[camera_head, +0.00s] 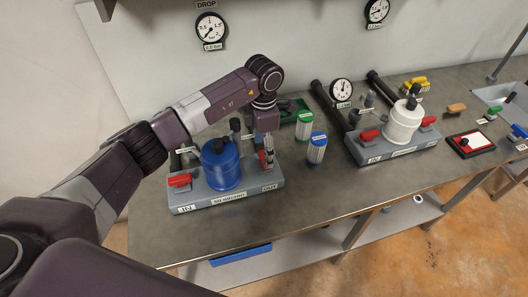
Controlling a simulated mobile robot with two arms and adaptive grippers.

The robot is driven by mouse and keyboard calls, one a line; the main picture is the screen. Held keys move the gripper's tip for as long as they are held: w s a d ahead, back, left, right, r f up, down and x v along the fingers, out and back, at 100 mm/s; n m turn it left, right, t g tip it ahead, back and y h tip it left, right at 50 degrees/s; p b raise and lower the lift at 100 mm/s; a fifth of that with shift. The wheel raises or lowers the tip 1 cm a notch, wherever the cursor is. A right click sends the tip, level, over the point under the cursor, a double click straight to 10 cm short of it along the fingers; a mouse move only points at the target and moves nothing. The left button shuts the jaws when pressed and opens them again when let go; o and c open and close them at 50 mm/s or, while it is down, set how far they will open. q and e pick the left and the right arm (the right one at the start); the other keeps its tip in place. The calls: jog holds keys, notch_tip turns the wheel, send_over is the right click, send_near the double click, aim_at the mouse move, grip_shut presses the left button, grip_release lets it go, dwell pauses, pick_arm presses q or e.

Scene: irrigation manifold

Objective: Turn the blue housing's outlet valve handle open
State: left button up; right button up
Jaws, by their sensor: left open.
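The blue housing (221,167) stands upright on a grey base (228,197) at the left of the bench. A red valve handle (180,180) is at the base's left end. The outlet valve's red handle (262,159) is at the right end, above a label that seems to read OUT, and is partly hidden by my gripper. My left gripper (267,154) comes down from above at this outlet end. It is open, with its fingers right by the red handle. I cannot tell whether they touch it. My right gripper is not in view.
Green-topped (303,125) and blue-topped (316,149) cartridges stand to the right of the gripper. A green tray (295,110) lies behind. A white housing (403,121) with red handles stands further right. The bench front is clear.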

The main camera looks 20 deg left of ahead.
pick_arm(q)
jog(key=shift+f, duration=1.55)
jog(key=shift+c, duration=0.6)
jog(key=c, duration=1)
